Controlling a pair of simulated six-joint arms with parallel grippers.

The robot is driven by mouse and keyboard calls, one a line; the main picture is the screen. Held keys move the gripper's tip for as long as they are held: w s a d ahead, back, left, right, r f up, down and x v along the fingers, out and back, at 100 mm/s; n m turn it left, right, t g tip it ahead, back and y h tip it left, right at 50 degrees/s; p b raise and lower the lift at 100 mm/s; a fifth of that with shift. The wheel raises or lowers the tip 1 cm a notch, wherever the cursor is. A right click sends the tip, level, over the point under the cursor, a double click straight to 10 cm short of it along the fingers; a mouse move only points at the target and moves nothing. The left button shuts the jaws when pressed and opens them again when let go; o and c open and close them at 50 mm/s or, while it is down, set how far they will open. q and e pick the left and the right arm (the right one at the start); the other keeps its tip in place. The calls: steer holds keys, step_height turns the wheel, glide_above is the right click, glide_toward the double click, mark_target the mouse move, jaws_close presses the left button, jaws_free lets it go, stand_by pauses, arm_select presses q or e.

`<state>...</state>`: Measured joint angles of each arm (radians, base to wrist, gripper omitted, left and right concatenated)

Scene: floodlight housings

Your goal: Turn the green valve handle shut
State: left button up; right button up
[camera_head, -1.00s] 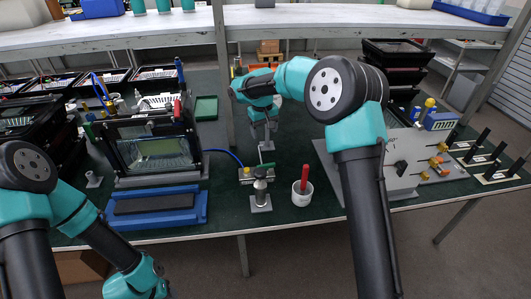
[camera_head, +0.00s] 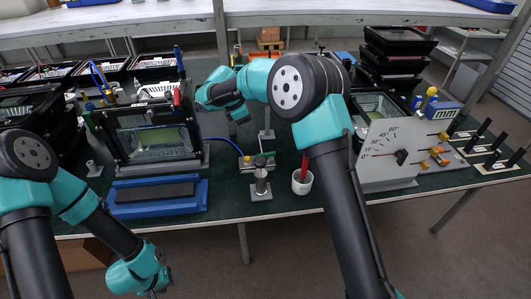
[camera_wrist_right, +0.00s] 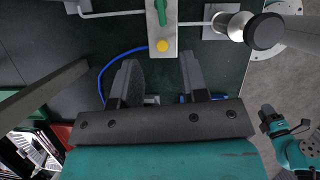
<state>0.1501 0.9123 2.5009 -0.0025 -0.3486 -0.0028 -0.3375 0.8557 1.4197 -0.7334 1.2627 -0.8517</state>
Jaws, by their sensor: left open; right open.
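The green valve handle (camera_head: 264,154) is on a small metal block (camera_head: 246,164) near the front middle of the table. In the right wrist view the green handle (camera_wrist_right: 161,12) lies lengthwise over the block (camera_wrist_right: 164,36), beside a yellow knob (camera_wrist_right: 162,45). My right gripper (camera_wrist_right: 159,63) is open and empty. In that view its fingertips are just below the block, apart from the handle. My left gripper (camera_head: 155,284) is open and low before the table's front edge, away from the valve.
A metal cylinder on a plate (camera_head: 261,186) stands just in front of the valve. A white cup (camera_head: 302,182) with a red-handled tool is to its right. A blue hose (camera_head: 222,146) runs to the block from the left. A grey panel with an angle scale (camera_head: 391,150) stands at right.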

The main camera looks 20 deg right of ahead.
mark_target(266, 153)
steer(key=shift+f, duration=0.1)
steer(key=x, duration=1.7)
steer(key=shift+f, duration=0.15)
steer(key=c, duration=0.7)
steer(key=shift+m+g, duration=0.3)
steer(key=shift+m, duration=0.5)
steer(key=o, duration=0.7)
